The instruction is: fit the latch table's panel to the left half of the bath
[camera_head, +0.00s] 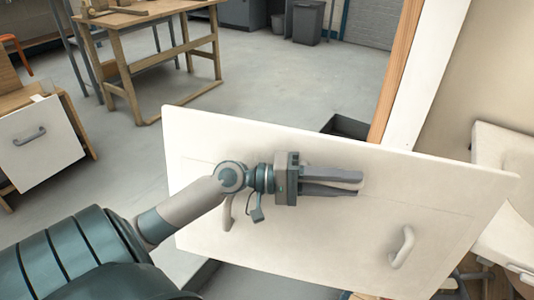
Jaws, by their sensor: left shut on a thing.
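A large white panel (300,245) fills the middle of the head view, tilted, with one light handle (402,247) at its right and another (228,212) partly behind my arm. My left gripper (362,183) lies across the panel's face, with its fingers closed and pointing right. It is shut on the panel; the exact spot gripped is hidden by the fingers. A white ledge-like body (505,150) at the right edge may be part of the bath, but I cannot tell. My right gripper is not in view.
A wooden post (397,75) beside a white edge stands behind the panel. A dark open box (347,127) is on the floor there. Another white panel with a grey handle (42,142) is at the far left. A wooden workbench (150,18) and grey bin (307,22) stand behind. Floor between is clear.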

